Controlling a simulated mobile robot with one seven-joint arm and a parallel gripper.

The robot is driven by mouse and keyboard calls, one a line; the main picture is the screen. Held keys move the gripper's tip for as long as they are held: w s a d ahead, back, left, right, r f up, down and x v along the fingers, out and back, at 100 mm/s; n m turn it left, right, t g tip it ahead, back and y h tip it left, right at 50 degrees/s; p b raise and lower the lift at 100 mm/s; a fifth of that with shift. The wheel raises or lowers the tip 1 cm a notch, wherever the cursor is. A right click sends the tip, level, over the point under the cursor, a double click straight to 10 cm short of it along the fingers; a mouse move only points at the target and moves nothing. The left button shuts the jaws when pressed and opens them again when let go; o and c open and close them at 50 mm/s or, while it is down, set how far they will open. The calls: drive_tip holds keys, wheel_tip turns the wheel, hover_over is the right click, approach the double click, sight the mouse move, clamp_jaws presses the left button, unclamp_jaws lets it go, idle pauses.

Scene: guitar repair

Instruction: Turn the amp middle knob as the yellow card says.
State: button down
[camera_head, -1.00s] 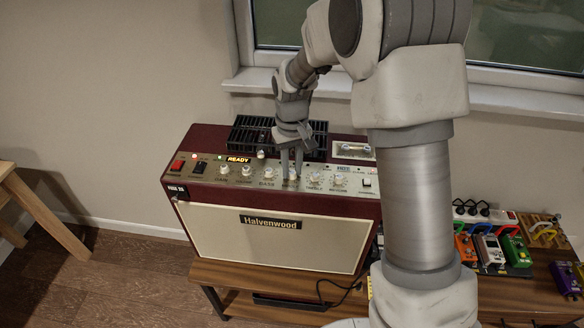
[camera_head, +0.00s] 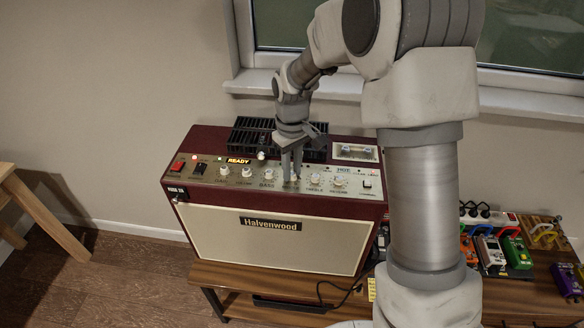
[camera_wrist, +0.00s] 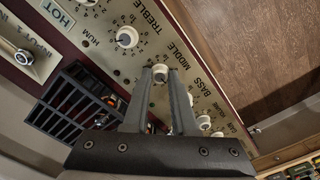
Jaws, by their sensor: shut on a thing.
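The maroon Halvenwood amp (camera_head: 235,205) stands on a wooden bench with its knob panel (camera_head: 205,176) facing up. My gripper (camera_head: 291,177) points down at the panel, between the bass knob (camera_head: 267,175) and the treble knob (camera_head: 314,180). In the wrist view my gripper (camera_wrist: 160,74) is shut on the cream middle knob (camera_wrist: 160,70), one finger on each side, beside the word MIDDLE. The knob's pointer is too small to read. A small yellow piece (camera_head: 371,289), perhaps the card, shows beside my arm at the bench; its writing cannot be read.
Neighbouring knobs stand close on both sides along the panel. A black slatted grille (camera_head: 250,133) lies behind the gripper on the amp top. Coloured pedals (camera_head: 490,250) are at the right, and a window sill (camera_head: 520,103) is behind.

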sight(292, 173)
drive_tip(key=c, duration=0.7)
unclamp_jaws()
drive_tip(key=shift+r, duration=0.1)
wheel_tip(292, 173, up, 17)
drive_tip(key=shift+r, duration=0.15)
